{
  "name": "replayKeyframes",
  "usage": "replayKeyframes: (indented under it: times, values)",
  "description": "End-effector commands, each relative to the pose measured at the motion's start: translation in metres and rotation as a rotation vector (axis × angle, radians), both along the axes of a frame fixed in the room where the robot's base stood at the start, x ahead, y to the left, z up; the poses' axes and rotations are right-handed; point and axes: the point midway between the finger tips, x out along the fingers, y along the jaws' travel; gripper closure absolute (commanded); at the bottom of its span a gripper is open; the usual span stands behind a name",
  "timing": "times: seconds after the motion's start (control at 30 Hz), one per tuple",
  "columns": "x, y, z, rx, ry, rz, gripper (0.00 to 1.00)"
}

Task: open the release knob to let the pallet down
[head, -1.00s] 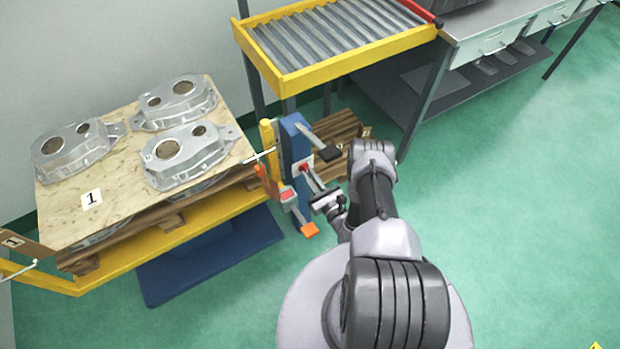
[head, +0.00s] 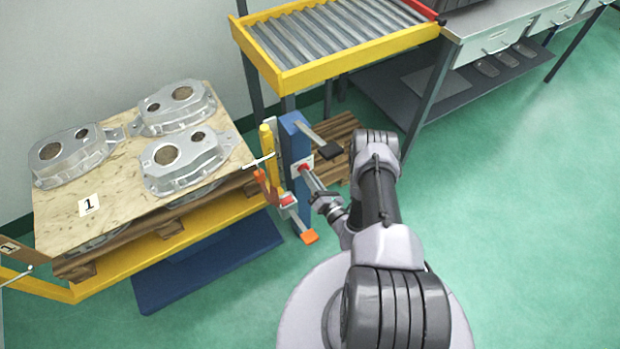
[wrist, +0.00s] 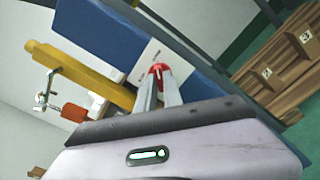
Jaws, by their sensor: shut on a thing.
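The release knob (head: 304,167) is small and red, on a white plate on the blue column (head: 297,140) of the lifter. In the wrist view the knob (wrist: 158,69) shows between the tips of my gripper (wrist: 159,80), which is shut on it. In the head view my gripper (head: 308,174) reaches the knob from the lower right; its hold there is too small to make out. The wooden pallet (head: 75,268) rests on the yellow forks (head: 120,275) to the left, above a blue base. Its plywood top carries several aluminium castings (head: 185,160).
A red and orange clamp-like part (head: 288,200) stands close left of my gripper. A yellow-framed roller conveyor (head: 290,80) stands behind, beside a grey bench (head: 490,25). Another wooden pallet (head: 345,125) lies behind the column. The green floor at right is clear.

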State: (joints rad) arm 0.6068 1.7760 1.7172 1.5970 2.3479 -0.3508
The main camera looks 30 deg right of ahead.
Motion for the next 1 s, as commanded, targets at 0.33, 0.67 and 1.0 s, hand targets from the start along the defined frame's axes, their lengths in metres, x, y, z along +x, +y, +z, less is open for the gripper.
replayKeyframes:
  times: [0.33,0.67,1.0]
  values:
    - [0.0012,-0.0001,0.0011,0.059,-0.001,0.002,1.0]
    - [0.0012,0.0,0.0013,0.062,-0.001,0.002,1.0]
    - [0.0005,0.0,0.0006,0.062,0.0,0.001,0.67]
